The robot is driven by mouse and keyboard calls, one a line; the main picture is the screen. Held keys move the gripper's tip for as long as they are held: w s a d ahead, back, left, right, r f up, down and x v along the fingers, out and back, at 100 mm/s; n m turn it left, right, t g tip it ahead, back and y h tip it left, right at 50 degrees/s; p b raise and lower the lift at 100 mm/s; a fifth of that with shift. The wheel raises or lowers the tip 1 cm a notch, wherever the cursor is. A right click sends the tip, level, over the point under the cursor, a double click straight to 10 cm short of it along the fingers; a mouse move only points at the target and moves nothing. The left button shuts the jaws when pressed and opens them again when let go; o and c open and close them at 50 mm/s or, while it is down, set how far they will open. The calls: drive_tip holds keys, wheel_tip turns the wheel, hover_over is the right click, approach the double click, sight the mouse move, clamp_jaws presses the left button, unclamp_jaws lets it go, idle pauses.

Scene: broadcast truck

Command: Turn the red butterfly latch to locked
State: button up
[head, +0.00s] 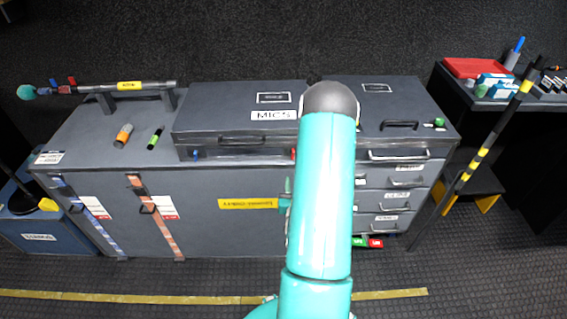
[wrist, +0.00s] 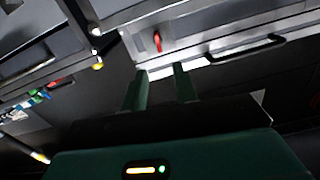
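The red butterfly latch (head: 294,154) is a small red tab on the front of the grey case marked MICS (head: 240,141), just left of my arm in the head view. In the wrist view the red latch (wrist: 157,41) sits on the case front, a little beyond my fingertips. My gripper (wrist: 160,70) has two dark green fingers spread apart with nothing between them. The latch appears in line with the gap, not touched. In the head view my arm hides most of the gripper and part of the case front.
A blue latch (head: 195,154) is on the left of the same case front. A case handle (wrist: 250,50) lies right of the red latch in the wrist view. Drawers with handles (head: 385,181) are right of my arm. A striped pole (head: 480,150) leans at the right.

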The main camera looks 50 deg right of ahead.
sight(293, 156)
drive_tip(key=x, duration=1.3)
drive_tip(key=shift+s+d, duration=0.1)
drive_tip(key=shift+d, duration=0.05)
clamp_jaws()
